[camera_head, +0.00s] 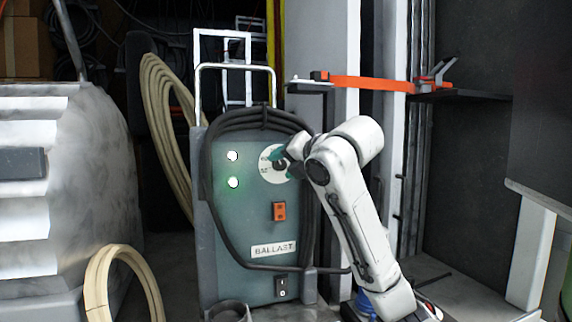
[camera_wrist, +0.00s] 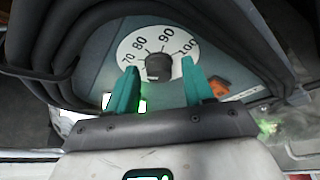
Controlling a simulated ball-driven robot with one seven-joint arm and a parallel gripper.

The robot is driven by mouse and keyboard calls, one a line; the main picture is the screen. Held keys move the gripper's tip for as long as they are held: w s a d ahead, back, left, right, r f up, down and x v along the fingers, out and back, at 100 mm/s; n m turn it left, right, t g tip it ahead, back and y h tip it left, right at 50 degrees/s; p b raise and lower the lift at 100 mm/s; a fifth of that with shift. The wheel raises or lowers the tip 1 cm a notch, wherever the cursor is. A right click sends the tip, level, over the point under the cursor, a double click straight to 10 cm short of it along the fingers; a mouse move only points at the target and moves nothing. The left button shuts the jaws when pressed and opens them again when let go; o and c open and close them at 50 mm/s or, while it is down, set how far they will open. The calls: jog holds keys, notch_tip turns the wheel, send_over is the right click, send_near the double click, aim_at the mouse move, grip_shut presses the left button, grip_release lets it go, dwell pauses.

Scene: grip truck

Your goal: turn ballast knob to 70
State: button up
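The ballast box (camera_head: 232,215) is a dark green cabinet labelled BALLAST. On its front is a white round dial (camera_head: 266,172) with a dark knob (camera_head: 280,164) at its centre, partly hidden by my gripper. In the wrist view the dial (camera_wrist: 130,48) shows 70, 80, 90 and 100, and the knob (camera_wrist: 158,67) is round and black. My gripper (camera_wrist: 160,64) is open, its teal fingertips on either side of the knob with gaps showing. Which number the knob points to I cannot tell. My gripper (camera_head: 279,158) also shows at the dial in the head view.
A black hose (camera_head: 207,165) loops around the box. An orange switch (camera_head: 279,211) sits below the dial, and two lit lamps (camera_head: 233,183) are left of it. An orange clamp (camera_head: 375,83) lies on a shelf at right. Coiled tan hose (camera_head: 165,110) hangs behind at left.

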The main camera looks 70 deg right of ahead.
jog(key=shift+o, duration=0.2)
jog(key=b+v, duration=0.1)
jog(key=v, duration=0.9)
jog(key=shift+s+a, duration=0.2)
jog(key=shift+s, duration=0.1)
jog(key=shift+r, duration=0.1)
